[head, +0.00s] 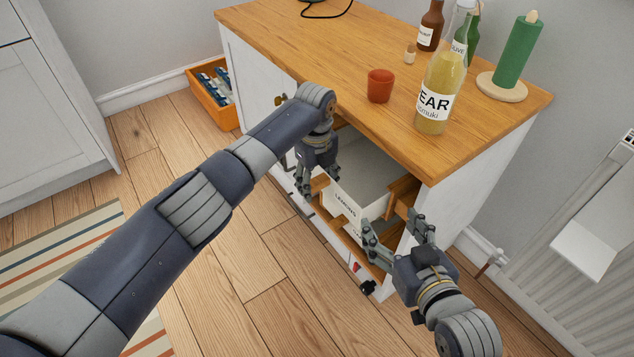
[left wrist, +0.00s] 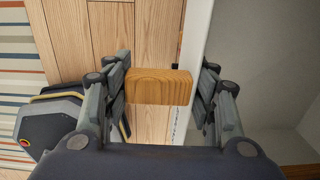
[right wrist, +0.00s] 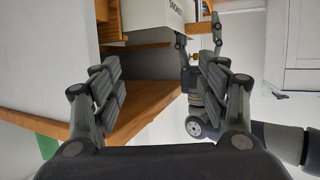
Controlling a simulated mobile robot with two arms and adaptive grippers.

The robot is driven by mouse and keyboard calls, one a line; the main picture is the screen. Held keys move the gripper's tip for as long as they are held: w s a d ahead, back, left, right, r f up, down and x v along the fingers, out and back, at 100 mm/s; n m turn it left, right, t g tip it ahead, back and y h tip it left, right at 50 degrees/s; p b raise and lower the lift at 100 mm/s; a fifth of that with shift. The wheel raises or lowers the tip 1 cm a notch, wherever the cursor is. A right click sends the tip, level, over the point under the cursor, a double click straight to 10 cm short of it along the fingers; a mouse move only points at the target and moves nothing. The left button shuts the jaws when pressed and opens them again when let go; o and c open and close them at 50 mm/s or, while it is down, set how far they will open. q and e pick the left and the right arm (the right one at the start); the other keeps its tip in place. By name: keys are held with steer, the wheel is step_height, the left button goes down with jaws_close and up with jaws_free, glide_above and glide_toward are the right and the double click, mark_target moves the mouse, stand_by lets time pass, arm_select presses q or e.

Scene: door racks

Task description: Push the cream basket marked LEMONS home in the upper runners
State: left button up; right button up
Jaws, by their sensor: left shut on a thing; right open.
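The cream basket marked LEMONS (head: 347,200) sits in the open front of the white cabinet, its front face showing and its inside empty where visible. My right gripper (head: 397,232) is open and empty, in front of the cabinet's right side. The basket's lettered front (right wrist: 155,14) shows at the top of the right wrist view. How deep the basket sits is unclear.
Wooden parts and a red mark (head: 357,267) lie below the basket. An orange crate (head: 213,95) stands at left.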

arm_select(q)
steer(key=shift+w+d+b, duration=0.1)
steer(key=shift+d+b, duration=0.1)
steer(key=shift+b, duration=0.1)
steer(key=shift+w+d+b, duration=0.1)
steer(key=shift+d+b, duration=0.05)
steer(key=shift+b, duration=0.15)
arm_select(e)
steer(key=shift+w+a+r+t+y, duration=0.15)
steer(key=shift+w+a+r+t, duration=0.1)
steer(key=shift+r+t, duration=0.5)
steer(key=shift+w+a+r+t+y, duration=0.2)
steer(key=shift+w+r+t, duration=0.1)
steer(key=shift+r, duration=0.7)
steer(key=shift+w+a+r+t+y, duration=0.15)
steer(key=shift+w+r+t, duration=0.1)
steer(key=shift+r+t, duration=0.5)
steer(key=shift+r, duration=0.2)
